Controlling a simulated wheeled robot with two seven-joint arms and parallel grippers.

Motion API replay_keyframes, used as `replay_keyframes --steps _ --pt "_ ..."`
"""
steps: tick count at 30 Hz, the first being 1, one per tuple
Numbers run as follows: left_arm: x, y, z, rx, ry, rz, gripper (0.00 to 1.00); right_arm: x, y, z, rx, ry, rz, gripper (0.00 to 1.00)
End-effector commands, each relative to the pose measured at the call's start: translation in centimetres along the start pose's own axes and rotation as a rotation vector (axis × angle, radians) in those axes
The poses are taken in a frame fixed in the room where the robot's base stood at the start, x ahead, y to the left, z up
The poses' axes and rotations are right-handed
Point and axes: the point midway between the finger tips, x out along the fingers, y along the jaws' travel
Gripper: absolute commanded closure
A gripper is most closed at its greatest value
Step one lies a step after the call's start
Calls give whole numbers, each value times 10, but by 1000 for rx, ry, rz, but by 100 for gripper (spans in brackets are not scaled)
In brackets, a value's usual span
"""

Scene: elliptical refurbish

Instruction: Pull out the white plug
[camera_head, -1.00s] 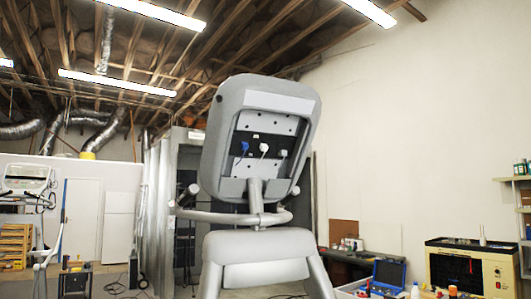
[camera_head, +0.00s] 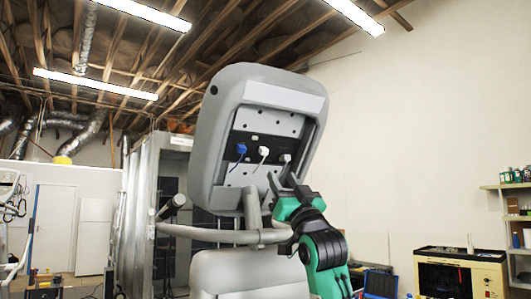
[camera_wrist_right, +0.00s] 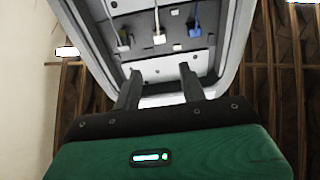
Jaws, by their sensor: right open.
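The white plug (camera_head: 263,151) sits in the middle of the dark socket strip on the back of the grey console (camera_head: 203,140), with a white cable on it. In the right wrist view the white plug (camera_wrist_right: 159,39) appears between and beyond the fingertips. A blue plug (camera_head: 241,149) is to its left and a grey-white plug (camera_head: 285,158) to its right in the head view. My right gripper (camera_head: 282,180) is open and empty, below the plugs near the console's lower edge; it also shows in the right wrist view (camera_wrist_right: 160,75). My left gripper is out of view.
The elliptical's curved handlebar (camera_head: 215,234) passes below the console, close to my right arm. The console's raised rim surrounds the recessed panel. A shelf (camera_head: 510,187) and a yellow-fronted box (camera_head: 455,275) stand far right. Open air lies right of the console.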

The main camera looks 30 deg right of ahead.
Motion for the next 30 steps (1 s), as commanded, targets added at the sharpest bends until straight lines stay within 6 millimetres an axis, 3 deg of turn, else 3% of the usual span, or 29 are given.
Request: replay_keyframes --steps 3,6,8,15,21,30 --pt "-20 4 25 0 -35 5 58 30 0 -4 1 -3 1 58" --pt "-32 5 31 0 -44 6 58 52 0 -4 0 -4 1 58" --pt "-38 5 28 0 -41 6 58 64 0 -3 0 -4 1 58" --pt "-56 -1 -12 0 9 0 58 101 0 -2 0 -3 0 58" --pt "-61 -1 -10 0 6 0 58 113 0 1 -1 -3 1 58" --pt "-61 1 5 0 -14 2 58 114 0 2 -1 -3 1 58"
